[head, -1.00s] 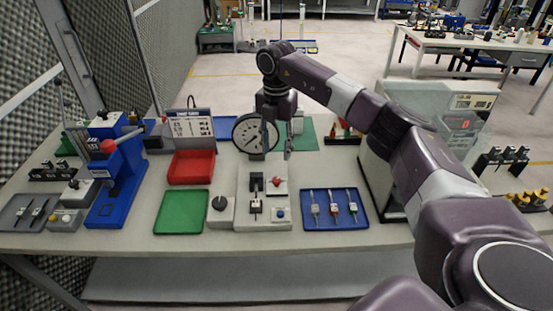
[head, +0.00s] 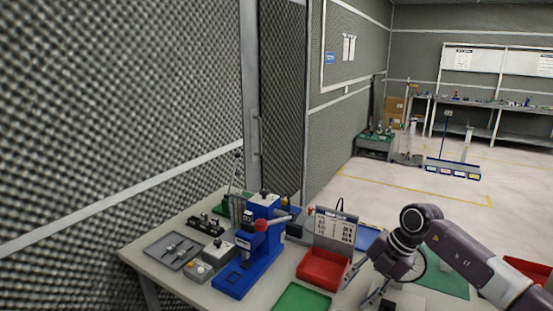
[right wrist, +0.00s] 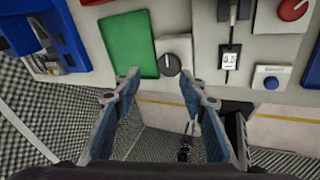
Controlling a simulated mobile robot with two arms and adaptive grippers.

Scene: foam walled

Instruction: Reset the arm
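My right gripper (head: 365,292) is at the bottom of the head view, at the front of my right arm, which comes in from the right. In the right wrist view my right gripper (right wrist: 160,76) shows two blue-padded fingers spread apart with nothing between them. Beyond the fingertips are the green tray (right wrist: 128,42), a dark round knob (right wrist: 170,65) on a pale box and a pale fixture with a small labelled part (right wrist: 229,57). My left gripper is not in any view.
In the head view the bench holds a blue press (head: 262,245), a red tray (head: 322,268) and a grey tray (head: 172,250). A foam-covered wall (head: 110,110) rises close behind its left side. Open floor (head: 380,182) lies beyond the bench.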

